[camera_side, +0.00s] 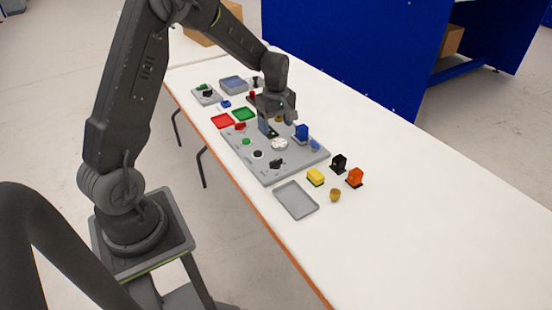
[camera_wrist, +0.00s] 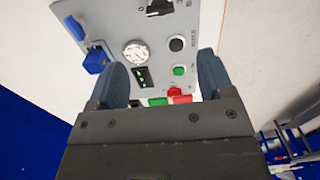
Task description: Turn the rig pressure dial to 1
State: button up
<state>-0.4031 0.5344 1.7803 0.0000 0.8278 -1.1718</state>
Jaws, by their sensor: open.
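A grey panel (camera_side: 263,173) lies on the white table below my gripper. It carries a white round dial face (camera_side: 279,144) with dark and reddish marks, also in the wrist view (camera_wrist: 136,53). A black knob (camera_side: 277,164) sits near the panel's front edge and is partly cut off at the top of the wrist view (camera_wrist: 160,7). The dial's numbers and the knob's setting are too small to read. My gripper (camera_side: 277,122) is open and empty above the panel's far part. In the wrist view its fingers (camera_wrist: 162,64) stand wide apart, with the dial face beyond them.
The panel also bears a blue part (camera_side: 302,132), a green button (camera_wrist: 180,70), a black button (camera_wrist: 176,44) and a red switch (camera_side: 240,126). Red (camera_side: 222,121) and green trays (camera_side: 244,114) lie beyond. A grey tray (camera_side: 296,200) and yellow block (camera_side: 316,177) are nearer.

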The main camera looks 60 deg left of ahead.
aim_at(276, 163)
notch_tip(276, 163, down, 13)
jog(key=shift+f, duration=0.2)
dwell(0.4)
jog(key=c, duration=0.9)
jog(key=m, duration=0.5)
jog(key=shift+m, duration=0.4)
jog(key=m, duration=0.6)
dwell(0.3)
